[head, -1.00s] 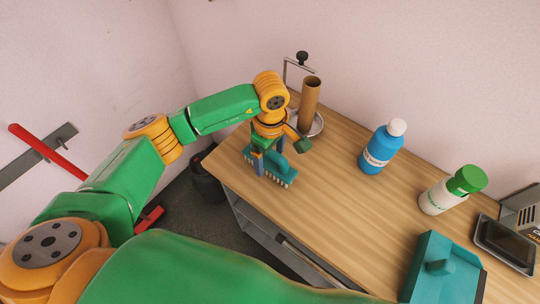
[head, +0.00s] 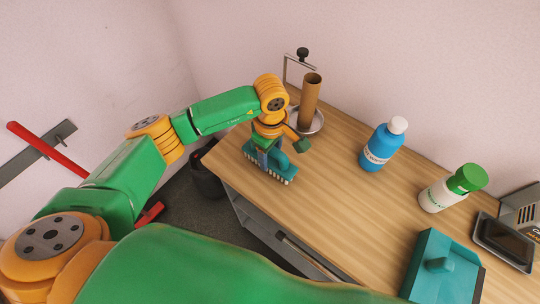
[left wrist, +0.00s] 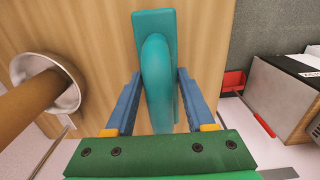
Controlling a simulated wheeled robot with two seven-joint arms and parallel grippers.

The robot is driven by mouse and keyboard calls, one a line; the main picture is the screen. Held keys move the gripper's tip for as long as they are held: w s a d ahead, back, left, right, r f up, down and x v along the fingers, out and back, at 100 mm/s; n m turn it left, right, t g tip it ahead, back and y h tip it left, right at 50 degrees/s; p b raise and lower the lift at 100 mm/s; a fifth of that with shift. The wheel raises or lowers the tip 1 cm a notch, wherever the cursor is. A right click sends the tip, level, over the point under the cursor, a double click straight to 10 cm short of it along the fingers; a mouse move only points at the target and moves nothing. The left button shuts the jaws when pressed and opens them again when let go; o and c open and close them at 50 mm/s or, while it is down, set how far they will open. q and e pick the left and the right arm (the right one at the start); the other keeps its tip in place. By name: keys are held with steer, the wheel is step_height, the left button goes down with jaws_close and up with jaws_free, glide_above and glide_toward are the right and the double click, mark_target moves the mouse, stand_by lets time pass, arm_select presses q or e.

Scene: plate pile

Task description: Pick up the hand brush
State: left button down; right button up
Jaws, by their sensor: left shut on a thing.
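The teal hand brush (head: 277,172) lies on the wooden table near its left edge, bristles down. In the left wrist view, its arched handle (left wrist: 156,70) runs between the two blue fingers. My left gripper (head: 268,157) is above the brush and shut on its handle. The left gripper also shows in the left wrist view (left wrist: 157,95), one finger on each side of the handle. The brush still appears to rest on the table. My right gripper is not in view.
A paper-towel holder (head: 317,124) with a brown tube (head: 311,96) stands just behind the gripper. A blue bottle (head: 381,147), a green-capped white bottle (head: 445,193) and a teal dustpan (head: 433,267) are farther right. The table middle (head: 330,195) is clear.

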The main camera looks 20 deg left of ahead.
mark_target(284, 155)
arm_select(q)
step_height(284, 155, up, 3)
steer(key=shift+f+b, duration=0.15)
steer(key=shift+b, duration=0.25)
steer(key=d+r+b, duration=0.1)
steer(key=r, duration=0.1)
steer(key=s+d+r+b, duration=0.1)
steer(key=d+r, duration=0.1)
steer(key=shift+s+d, duration=0.1)
steer(key=shift+d, duration=0.15)
steer(key=s+d+r+b, duration=0.2)
steer(key=d+r, duration=0.4)
steer(key=d, duration=0.3)
steer(key=shift+s+d+b, duration=0.3)
steer(key=shift+s+b, duration=0.1)
steer(key=shift+s, duration=0.5)
